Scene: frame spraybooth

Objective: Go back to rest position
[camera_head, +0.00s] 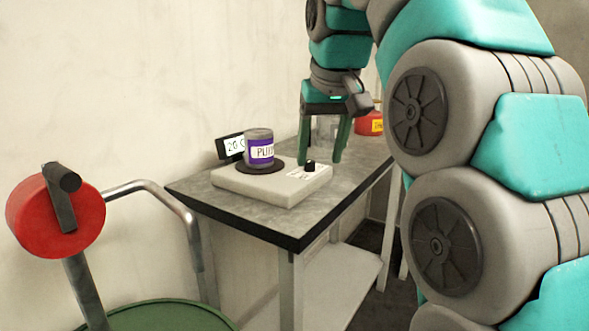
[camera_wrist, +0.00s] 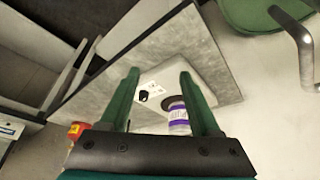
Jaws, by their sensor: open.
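My gripper (camera_head: 322,158) is open and empty, pointing down above the right end of the hot plate on the table. Its two green fingers also show spread apart in the wrist view (camera_wrist: 157,88). A grey can with a purple label (camera_head: 260,150) stands upright on the dark round plate of a white device (camera_head: 270,185) with a black knob (camera_head: 310,166). The can also shows in the wrist view (camera_wrist: 178,118), beside the right finger. My arm fills the right side of the head view and hides part of the table's back.
The grey-topped table (camera_head: 215,203) stands against the wall. A small black display (camera_head: 229,147) stands behind the can. A red container (camera_head: 368,123) is at the table's far end. A red disc on a post (camera_head: 55,212) and a green seat (camera_head: 165,318) are at the left front.

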